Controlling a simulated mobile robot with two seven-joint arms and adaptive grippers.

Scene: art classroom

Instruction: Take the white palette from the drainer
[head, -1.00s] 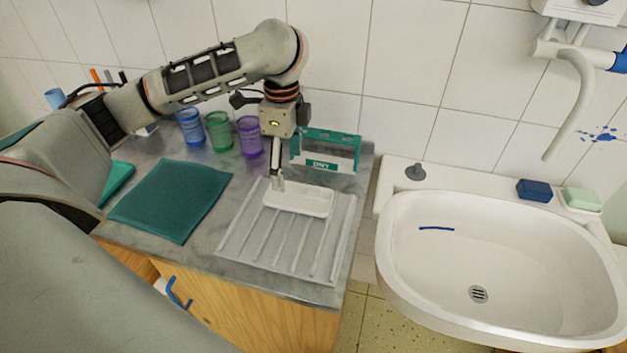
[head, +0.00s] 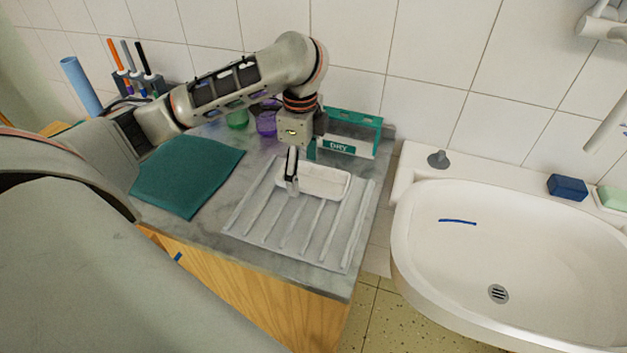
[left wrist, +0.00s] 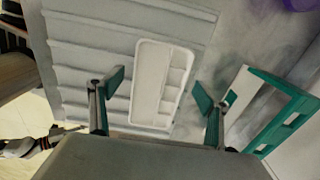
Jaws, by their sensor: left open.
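The white palette (head: 326,183) lies flat on the grey ribbed drainer (head: 272,226), near its back edge. In the left wrist view the palette (left wrist: 160,86) shows as a white tray with several compartments, on the ribs of the drainer (left wrist: 72,40). My left gripper (head: 292,186) is over the palette's left end in the head view. In the left wrist view its two fingers (left wrist: 158,98) are apart, one on each side of the palette, with nothing held. I cannot tell how high the fingertips are above the drainer.
A green and white DRY rack (head: 348,134) stands just behind the palette, close to my gripper. A teal cloth (head: 188,174) lies left of the drainer. Green (head: 237,120) and purple (head: 266,124) cups stand behind. The sink (head: 455,260) is to the right.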

